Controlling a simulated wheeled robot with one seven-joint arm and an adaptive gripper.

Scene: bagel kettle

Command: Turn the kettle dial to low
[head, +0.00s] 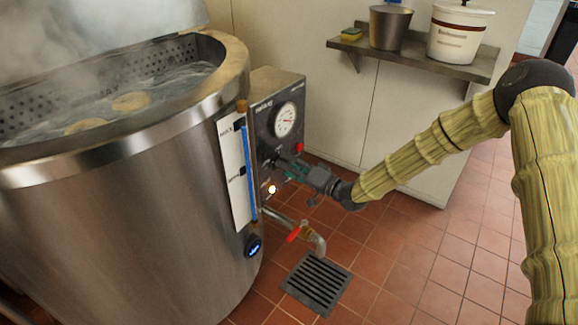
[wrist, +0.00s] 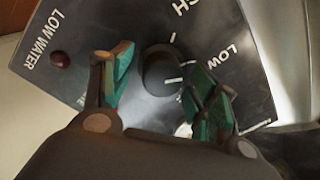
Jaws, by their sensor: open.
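The kettle (head: 130,200) is a large steel vat at the left of the head view, with a control box (head: 262,119) on its right side. In the wrist view the dial (wrist: 157,72) is a round black knob with a short white mark, on a dark panel lettered LOW, LOW WATER and a partly cut-off word. I cannot tell exactly which setting it points to. My gripper (wrist: 163,73) is open, with one green-padded finger on each side of the dial; contact is unclear. In the head view my gripper (head: 290,168) is at the box's lower front, and the dial is hard to make out.
The box carries a round gauge (head: 286,119), a red piece (head: 299,147) and a lit lamp (head: 271,190). Below are a red-handled drain valve (head: 294,234) and a floor grate (head: 317,283). A wall shelf (head: 420,62) holds a bucket and a pot. Bagels float in steaming water.

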